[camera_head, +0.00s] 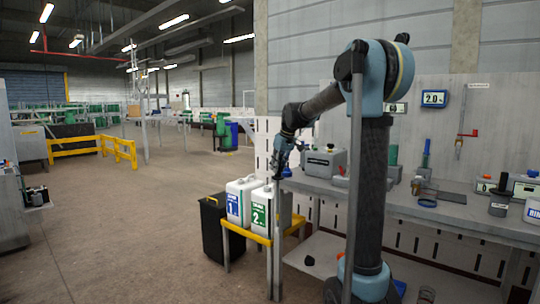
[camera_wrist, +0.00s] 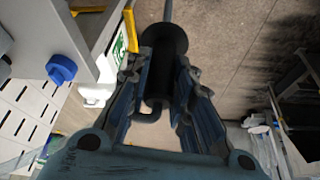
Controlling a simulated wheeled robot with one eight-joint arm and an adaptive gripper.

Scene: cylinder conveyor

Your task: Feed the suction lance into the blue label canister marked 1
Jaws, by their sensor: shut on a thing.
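The blue label canister marked 1 (camera_head: 233,204) stands upright on a yellow-edged stand (camera_head: 246,233). The green label canister marked 2 (camera_head: 259,212) stands right beside it, on its right. My gripper (camera_head: 281,166) is shut on the black grip of the suction lance (camera_head: 277,215), above and to the right of the canisters. The lance hangs nearly upright, its thin grey rod passing in front of canister 2's right edge. In the wrist view the black grip (camera_wrist: 159,75) sits between the fingers (camera_wrist: 160,85). The canister openings are not clear, and I cannot tell exactly where the lance tip ends.
A dark bin (camera_head: 213,228) stands left of the stand. A grey workbench (camera_head: 455,212) with tools and containers runs along the right. A blue cap (camera_wrist: 61,68) shows at left in the wrist view. Open floor (camera_head: 130,215) lies to the left.

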